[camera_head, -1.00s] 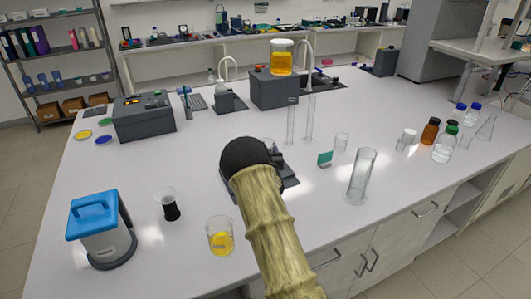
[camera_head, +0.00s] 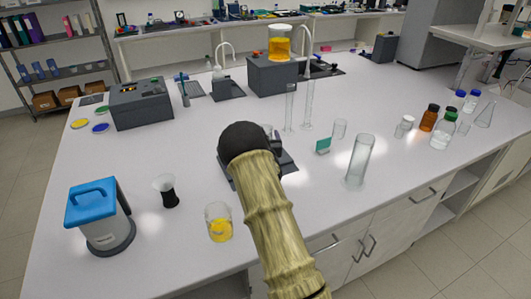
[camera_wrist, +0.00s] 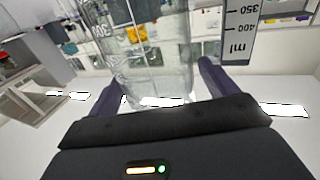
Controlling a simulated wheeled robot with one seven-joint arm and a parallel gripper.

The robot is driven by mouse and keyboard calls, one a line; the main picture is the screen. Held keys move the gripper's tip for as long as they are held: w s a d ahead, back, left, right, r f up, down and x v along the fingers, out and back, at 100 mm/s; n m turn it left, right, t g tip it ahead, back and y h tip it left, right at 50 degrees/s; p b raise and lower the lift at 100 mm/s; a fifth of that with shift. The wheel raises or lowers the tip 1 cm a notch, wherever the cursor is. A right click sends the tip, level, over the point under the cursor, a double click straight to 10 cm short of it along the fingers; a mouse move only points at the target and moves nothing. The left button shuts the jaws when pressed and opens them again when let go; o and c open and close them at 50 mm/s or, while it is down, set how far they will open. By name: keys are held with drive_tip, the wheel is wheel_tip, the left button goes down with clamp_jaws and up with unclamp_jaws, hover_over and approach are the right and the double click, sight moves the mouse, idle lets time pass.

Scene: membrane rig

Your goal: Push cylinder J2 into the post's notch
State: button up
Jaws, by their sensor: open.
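Two slim clear cylinders stand upright side by side near the middle of the bench: a left one (camera_head: 290,108) and a taller right one (camera_head: 308,104). No label J2 is legible on either. In the wrist view, my gripper (camera_wrist: 158,82) is open, with its two purple fingers apart. A clear graduated vessel (camera_wrist: 150,50) fills the space between or just beyond the fingers; contact cannot be told. A second graduated scale (camera_wrist: 240,30) reading ml stands at the right. In the head view my arm hides most of the gripper. I cannot make out the post's notch.
A wide clear cylinder (camera_head: 359,160), a small beaker (camera_head: 339,129) and a teal block (camera_head: 323,146) stand to the right. A yellow-filled beaker (camera_head: 219,224), a black-based cup (camera_head: 167,192) and a blue-topped device (camera_head: 98,215) stand left. A dark box (camera_head: 272,76) carries an orange-filled jar (camera_head: 279,44).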

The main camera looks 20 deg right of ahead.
drive_tip(key=b+v, duration=0.4)
drive_tip(key=v, duration=1.3)
drive_tip(key=shift+b, duration=0.4)
drive_tip(key=shift+r, duration=0.1)
drive_tip(key=s+a+n+g+y, duration=0.1)
drive_tip(key=s+a+g, duration=0.3)
drive_tip(key=s, duration=0.4)
drive_tip(key=s+a+f+n+g+y+p, duration=0.1)
drive_tip(key=s+a+g+y, duration=0.1)
drive_tip(key=s+a+g, duration=0.2)
drive_tip(key=s+a+n+g+y, duration=0.1)
drive_tip(key=s+a+g, duration=0.4)
drive_tip(key=s, duration=0.7)
drive_tip(key=shift+f+g+y, duration=0.25)
drive_tip(key=shift+g+y, duration=0.25)
drive_tip(key=shift+g, duration=0.4)
drive_tip(key=shift+s, duration=0.15)
